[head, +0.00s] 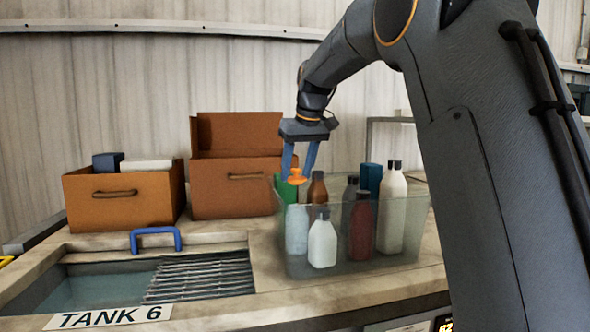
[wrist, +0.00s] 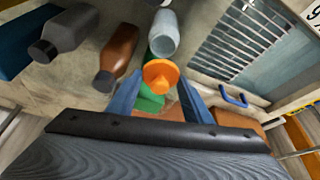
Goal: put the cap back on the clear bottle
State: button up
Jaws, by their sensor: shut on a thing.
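My gripper (head: 299,173) points down over the left part of the clear bin and is shut on an orange cap (head: 297,177). The cap also shows between the fingers in the wrist view (wrist: 161,75). The clear bottle (head: 297,231), pale blue-grey and without a cap, stands in the bin's front left corner. The cap is above it and apart from it. In the wrist view the bottle (wrist: 163,34) lies just beyond the cap, which may hide a little of it. A green bottle (head: 288,190) is behind the clear bottle, partly under the gripper.
The clear bin (head: 405,249) also holds a white bottle (head: 322,243), a red bottle (head: 361,230), a brown bottle (head: 318,190), a tall cream bottle (head: 391,212) and others close together. Orange-brown boxes (head: 125,203) and a tank with a blue handle (head: 156,232) are left.

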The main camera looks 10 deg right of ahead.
aim_at(299, 178)
jog(key=shift+f+b, duration=2.55)
jog(key=shift+f, duration=0.55)
jog(key=shift+s+r+p, duration=0.1)
jog(key=shift+s+p, duration=0.1)
jog(key=shift+p, duration=0.1)
jog(key=shift+f+p, duration=0.2)
jog(key=shift+p, duration=0.5)
dwell(0.4)
jog(key=o, duration=1.6)
jog(key=shift+c, duration=0.2)
jog(key=shift+r, duration=0.15)
